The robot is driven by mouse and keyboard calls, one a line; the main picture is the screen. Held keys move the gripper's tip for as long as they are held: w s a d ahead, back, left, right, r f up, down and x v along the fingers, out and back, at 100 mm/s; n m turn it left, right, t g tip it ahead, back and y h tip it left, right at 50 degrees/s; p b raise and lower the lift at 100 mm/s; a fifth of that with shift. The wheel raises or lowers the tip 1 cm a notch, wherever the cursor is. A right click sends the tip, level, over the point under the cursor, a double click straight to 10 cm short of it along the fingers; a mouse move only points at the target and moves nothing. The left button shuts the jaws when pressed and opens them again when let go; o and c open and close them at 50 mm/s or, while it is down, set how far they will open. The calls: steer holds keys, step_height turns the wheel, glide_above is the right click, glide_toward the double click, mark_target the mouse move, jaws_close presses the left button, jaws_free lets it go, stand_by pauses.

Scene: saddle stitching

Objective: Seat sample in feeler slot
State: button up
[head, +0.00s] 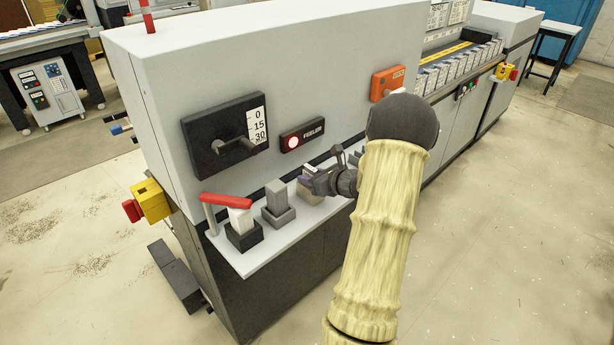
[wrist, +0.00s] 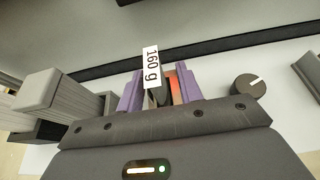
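My gripper (head: 318,180) is low over the pale shelf at the front of the machine, beneath the FEELER panel (head: 303,135). In the wrist view its two purple-padded fingers (wrist: 160,92) stand apart. Between them show a white label reading "160 g" (wrist: 151,66), a dark upright piece and a reddish strip. I cannot tell whether the fingers touch the labelled piece. A small tan block (head: 308,192) shows at the gripper in the head view. The feeler slot cannot be made out clearly; the gripper and arm hide part of the shelf.
Left of the gripper, a grey block sits in a holder (head: 279,210), then a red-handled lever (head: 227,201) over a white block. A dark knob (wrist: 249,87) is to the right in the wrist view. The black gauge (head: 226,137) and machine wall stand behind.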

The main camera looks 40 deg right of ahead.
steer(key=v, duration=1)
steer(key=shift+b, duration=0.4)
steer(key=a+f+n+g+y, duration=0.1)
steer(key=a+n+g, duration=0.1)
steer(key=a+n, duration=0.2)
steer(key=s+a+f+n+g+y, duration=0.1)
steer(key=a+n, duration=0.4)
steer(key=a, duration=0.5)
steer(key=a+f+n+g+y, duration=0.1)
steer(key=a+n+g+y, duration=0.1)
steer(key=a+n+g, duration=0.2)
steer(key=shift+s+a+f+g, duration=0.15)
steer(key=shift+a+g, duration=0.25)
steer(key=shift+a, duration=1.5)
steer(key=s+a+n+g+h, duration=0.1)
steer(key=s+a+n, duration=0.3)
steer(key=n, duration=0.7)
steer(key=s+a+n+g+h, duration=0.2)
steer(key=s+a+n+h, duration=0.2)
steer(key=a+n, duration=0.4)
steer(key=n, duration=0.3)
steer(key=shift+a+r, duration=0.3)
steer(key=shift+a, duration=0.1)
steer(key=shift+r, duration=0.15)
